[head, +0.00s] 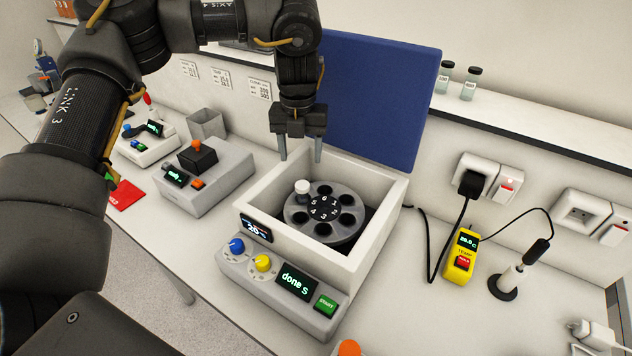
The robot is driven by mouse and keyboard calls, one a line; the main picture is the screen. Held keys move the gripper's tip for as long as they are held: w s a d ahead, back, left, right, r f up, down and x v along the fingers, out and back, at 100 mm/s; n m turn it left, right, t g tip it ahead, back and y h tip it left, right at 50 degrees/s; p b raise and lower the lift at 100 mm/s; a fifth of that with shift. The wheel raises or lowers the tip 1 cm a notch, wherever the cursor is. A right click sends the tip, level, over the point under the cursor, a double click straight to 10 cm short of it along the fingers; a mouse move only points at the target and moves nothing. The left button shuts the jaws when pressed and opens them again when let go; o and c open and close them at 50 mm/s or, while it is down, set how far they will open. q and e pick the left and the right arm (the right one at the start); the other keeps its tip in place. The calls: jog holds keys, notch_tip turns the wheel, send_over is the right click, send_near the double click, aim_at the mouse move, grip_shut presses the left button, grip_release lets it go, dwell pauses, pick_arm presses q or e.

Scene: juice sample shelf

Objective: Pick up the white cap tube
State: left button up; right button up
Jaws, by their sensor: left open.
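My left gripper (301,158) points down above the back left of the centrifuge, a little above and behind the cap. Its two fingers are apart with nothing between them. My right gripper is not in view.
The blue lid (372,95) stands raised behind the centrifuge. A white device with a black block (198,158) is on the left. A yellow thermometer (462,255) and a probe in a stand (505,282) are on the right. Two vials (470,84) stand on the shelf.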

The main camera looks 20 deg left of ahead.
pick_arm(q)
jog(key=shift+s+a+r, duration=0.1)
jog(key=shift+s+r, duration=0.05)
jog(key=shift+s, duration=0.2)
send_over(302, 184)
notch_tip(302, 184, down, 5)
jog(key=shift+w+a+r+p, duration=0.1)
jog(key=shift+w+a+p, duration=0.05)
jog(key=shift+p, duration=0.25)
jog(key=shift+f, duration=0.45)
jog(key=shift+s+f+p, duration=0.15)
jog(key=shift+s+p, duration=0.1)
jog(key=shift+p, duration=0.2)
jog(key=f+p, duration=0.1)
jog(key=f, duration=0.1)
jog(key=f+p, duration=0.1)
jog(key=shift+d+f, duration=0.2)
jog(key=shift+f, duration=0.7)
jog(key=shift+c, duration=1)
jog(key=c, duration=0.9)
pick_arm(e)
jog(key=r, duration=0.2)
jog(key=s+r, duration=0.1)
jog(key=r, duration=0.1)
